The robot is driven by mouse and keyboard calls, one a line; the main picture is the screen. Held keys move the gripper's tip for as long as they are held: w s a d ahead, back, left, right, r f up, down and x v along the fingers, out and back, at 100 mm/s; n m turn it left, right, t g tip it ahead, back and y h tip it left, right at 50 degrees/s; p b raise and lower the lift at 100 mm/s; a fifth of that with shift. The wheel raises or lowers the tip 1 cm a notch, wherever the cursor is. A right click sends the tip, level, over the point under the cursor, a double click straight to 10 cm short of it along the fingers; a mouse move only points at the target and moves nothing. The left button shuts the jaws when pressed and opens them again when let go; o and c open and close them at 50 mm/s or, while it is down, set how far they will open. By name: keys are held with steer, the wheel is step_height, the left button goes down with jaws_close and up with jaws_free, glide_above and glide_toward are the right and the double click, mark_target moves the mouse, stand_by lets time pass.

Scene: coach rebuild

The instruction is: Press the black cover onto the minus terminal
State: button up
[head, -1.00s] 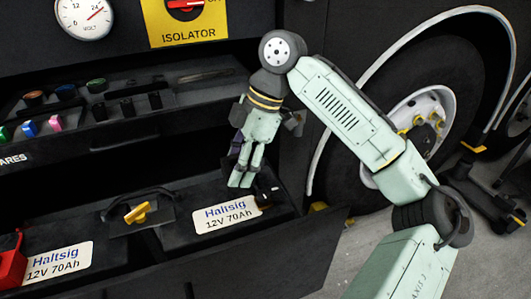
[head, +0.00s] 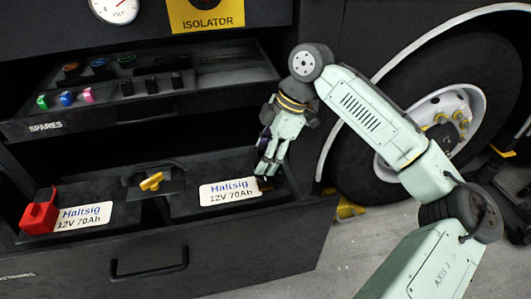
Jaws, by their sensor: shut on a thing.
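My gripper (head: 267,171) is low over the right end of the right-hand battery, just right of its white label (head: 230,190). Its fingers point down and are shut on a small dark thing, most likely the black cover. That thing is hard to make out against the dark battery top. The minus terminal is mostly hidden at the fingertips; only a small brownish piece (head: 265,185) shows just below them. I cannot tell whether the cover touches the terminal. A red cover (head: 40,213) sits on the left battery's end.
The batteries lie in an open black drawer with a front handle (head: 149,262). A yellow key switch (head: 151,181) stands between them. The spares tray (head: 60,126) above holds several small coloured parts. A wheel (head: 425,130) is at the right.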

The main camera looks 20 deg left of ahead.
steer(key=shift+f+b, duration=1.15)
steer(key=shift+f, duration=0.35)
steer(key=shift+f+b, duration=0.35)
steer(key=shift+f, duration=1)
steer(key=shift+p, duration=0.7)
steer(key=shift+f, duration=0.55)
stand_by(0.5)
steer(key=o, duration=1.2)
steer(key=shift+o, duration=0.3)
